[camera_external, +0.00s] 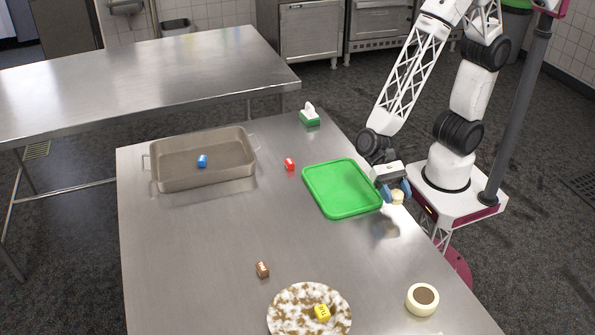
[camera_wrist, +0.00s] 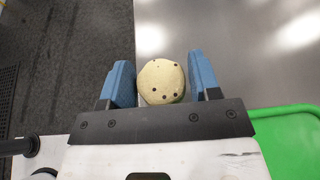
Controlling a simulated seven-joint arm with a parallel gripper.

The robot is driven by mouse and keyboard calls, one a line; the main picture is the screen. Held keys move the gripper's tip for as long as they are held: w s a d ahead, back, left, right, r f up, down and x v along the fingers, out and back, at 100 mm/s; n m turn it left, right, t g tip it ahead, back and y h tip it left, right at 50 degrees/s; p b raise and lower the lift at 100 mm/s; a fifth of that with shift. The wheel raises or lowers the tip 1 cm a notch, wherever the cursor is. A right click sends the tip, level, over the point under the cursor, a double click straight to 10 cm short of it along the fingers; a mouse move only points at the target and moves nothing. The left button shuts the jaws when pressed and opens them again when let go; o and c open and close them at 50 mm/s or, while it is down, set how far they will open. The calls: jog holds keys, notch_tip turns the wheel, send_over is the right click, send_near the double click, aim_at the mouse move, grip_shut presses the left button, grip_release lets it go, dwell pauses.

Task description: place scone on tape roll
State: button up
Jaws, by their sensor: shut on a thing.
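The scone (camera_wrist: 162,82) is pale yellow with dark specks and sits between the two blue fingers of my gripper (camera_wrist: 163,85) in the wrist view. My gripper (camera_external: 395,192) is shut on the scone (camera_external: 397,198), which shows in the external view beside the right edge of the green tray. A shadow on the table below suggests the scone is raised. The tape roll (camera_external: 422,299) is cream with a brown centre and lies flat near the table's right front edge, apart from my gripper.
The green tray (camera_external: 320,199) lies left of my gripper. A metal pan (camera_external: 180,180) holds a blue block. A red block (camera_external: 289,164), a brown block (camera_external: 262,269), a green-and-white brush (camera_external: 309,117) and a speckled plate (camera_external: 285,296) with a yellow block are also on the table. The middle is clear.

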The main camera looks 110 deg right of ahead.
jog(key=shift+a, duration=0.15)
jog(key=shift+w+a+r, duration=0.1)
jog(key=shift+a, duration=0.5)
jog(key=a, duration=0.3)
jog(key=a+r, duration=0.1)
jog(key=a, duration=0.5)
jog(key=shift+w+r, duration=0.15)
jog(key=shift+r, duration=0.2)
jog(key=s+a+r, duration=0.1)
jog(key=a+r, duration=0.1)
jog(key=a, duration=0.7)
jog(key=shift+s+a, duration=0.4)
jog(key=shift+w+a, duration=0.1)
send_over(424, 295)
jog(key=shift+f, duration=0.75)
jog(key=shift+f, duration=1.75)
jog(key=shift+f, duration=0.15)
